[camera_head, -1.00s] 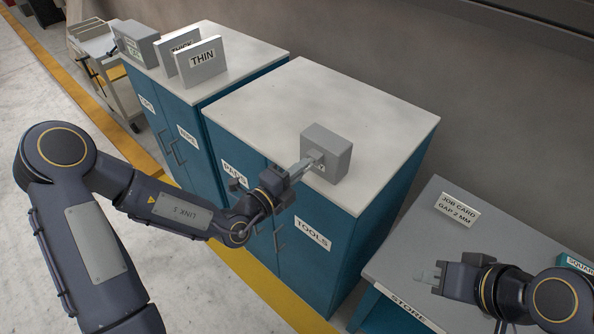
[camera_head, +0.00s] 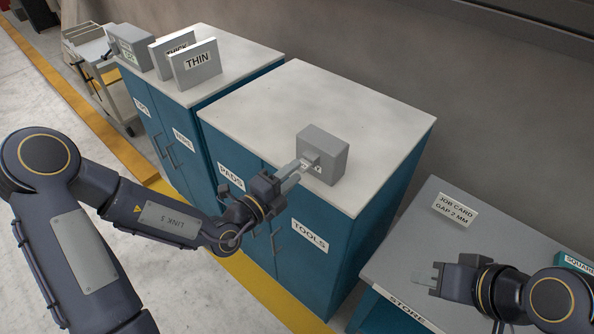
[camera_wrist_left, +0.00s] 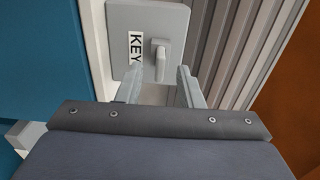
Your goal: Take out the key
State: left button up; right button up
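A grey block (camera_head: 323,152) stands near the front edge of the worktop above the TOOLS door. In the left wrist view the block (camera_wrist_left: 118,20) bears a KEY label, and a small grey key (camera_wrist_left: 160,54) sticks out of its face. The key (camera_head: 311,158) also shows in the head view. My left gripper (camera_head: 296,169) is just in front of the block. In the left wrist view my left gripper (camera_wrist_left: 158,80) has its fingers apart, with the key between and beyond their tips and nothing held. My right gripper (camera_head: 424,275) is over the grey bench; its finger gap is unclear.
The worktop (camera_head: 270,105) around the block is mostly clear. Blocks marked THIN (camera_head: 196,64) and THICK (camera_head: 170,50) stand on the cabinet at the back left. A job card (camera_head: 454,210) reading GAP 2 MM stands on the grey bench (camera_head: 400,240).

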pick_arm(q)
jog(key=v, duration=0.5)
jog(key=shift+s+a+b, duration=0.15)
jog(key=shift+s+b, duration=0.05)
jog(key=shift+b, duration=0.15)
dwell(0.4)
jog(key=s+d+r+m+g+h+b, duration=0.1)
jog(key=s+d+r+m+g+h, duration=0.15)
jog(key=s+m+g, duration=0.75)
jog(key=s+d+r+m+g+h+b, duration=0.1)
jog(key=s+r+m+h, duration=0.3)
jog(key=m, duration=1.3)
jog(key=s+a+f+m+t+y, duration=0.1)
jog(key=s+a+f+m+y, duration=0.2)
jog(key=a+m+y, duration=0.4)
jog(key=s+a+f+m+t+y, duration=0.1)
jog(key=s+a+f+m+y, duration=0.2)
jog(key=a+m+y, duration=0.3)
jog(key=s+a+m+b, duration=0.1)
jog(key=a+m, duration=0.2)
jog(key=m, duration=0.1)
jog(key=shift+a+m+t+y, duration=0.3)
jog(key=shift+a+m+y, duration=0.05)
jog(key=shift+m, duration=0.05)
